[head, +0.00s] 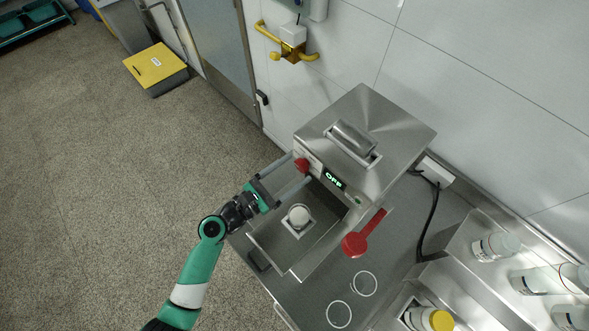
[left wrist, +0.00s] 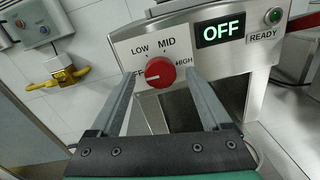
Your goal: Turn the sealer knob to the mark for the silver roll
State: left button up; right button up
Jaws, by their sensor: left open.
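The sealer (head: 405,135) is a steel machine with a silver roll (head: 353,139) on top. Its red knob (head: 302,165) is on the front panel. In the left wrist view the knob (left wrist: 160,72) sits among the marks OFF, LOW, MID and HIGH. Its white pointer line aims left, toward the partly hidden OFF mark, and the display (left wrist: 220,30) reads OFF. My left gripper (head: 299,172) is open, its fingers reaching toward the panel on either side of the knob. I cannot tell whether they touch it. My right gripper is not in view.
A white-topped container (head: 299,216) sits in the sealer's lower tray. A red lever (head: 365,234) sticks out on the right of the sealer. Two white rings (head: 339,314) mark the steel bench. Several bottles (head: 496,246) stand at the right. A black cable (head: 432,222) runs behind.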

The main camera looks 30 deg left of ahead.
pick_arm(q)
jog(key=shift+w+d, duration=0.2)
jog(key=shift+w, duration=0.2)
grip_shut()
